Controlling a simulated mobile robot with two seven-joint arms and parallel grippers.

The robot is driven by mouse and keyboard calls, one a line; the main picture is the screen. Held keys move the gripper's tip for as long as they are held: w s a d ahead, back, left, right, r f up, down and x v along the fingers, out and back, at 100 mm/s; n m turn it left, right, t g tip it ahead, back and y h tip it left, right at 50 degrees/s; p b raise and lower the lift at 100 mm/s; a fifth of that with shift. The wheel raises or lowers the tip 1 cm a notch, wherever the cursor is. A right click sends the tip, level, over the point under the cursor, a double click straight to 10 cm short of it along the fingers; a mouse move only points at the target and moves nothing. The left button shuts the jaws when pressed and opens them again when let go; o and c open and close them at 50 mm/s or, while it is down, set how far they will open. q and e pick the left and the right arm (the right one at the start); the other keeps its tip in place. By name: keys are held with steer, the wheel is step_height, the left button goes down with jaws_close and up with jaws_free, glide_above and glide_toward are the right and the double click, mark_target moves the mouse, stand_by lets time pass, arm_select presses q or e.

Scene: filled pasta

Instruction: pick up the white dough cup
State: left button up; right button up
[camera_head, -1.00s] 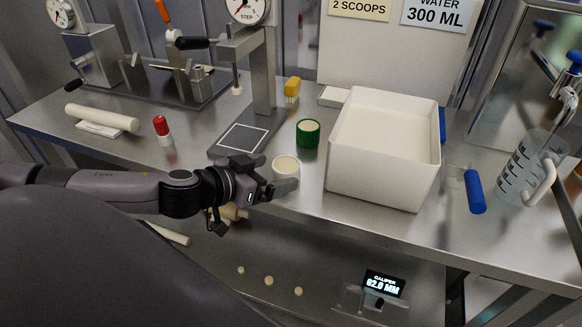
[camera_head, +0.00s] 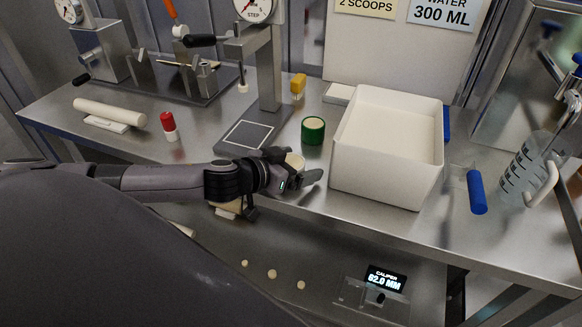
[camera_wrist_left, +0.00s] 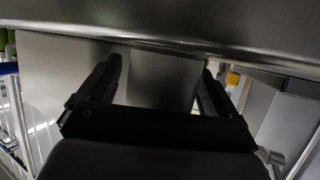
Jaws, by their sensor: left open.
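The white dough cup (camera_head: 295,160) stands on the steel table near its front edge, left of the white bin. Its cream-coloured top shows, and my left gripper hides much of its side. My left gripper (camera_head: 297,166) is open, with one finger behind the cup and one in front of it in the head view. Whether either finger touches the cup cannot be told. In the wrist view, the two fingers (camera_wrist_left: 161,68) stand apart with a plain grey surface beyond them; I cannot tell what it is. My right gripper is not in view.
A green cup (camera_head: 313,131) stands just behind the white cup. The large white bin (camera_head: 385,180) is close on the right. A press base (camera_head: 246,138) lies behind left, with a red-capped bottle (camera_head: 169,127) farther left.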

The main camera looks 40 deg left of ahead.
arm_select(q)
steer(key=c, duration=1.1)
steer(key=shift+r, duration=0.1)
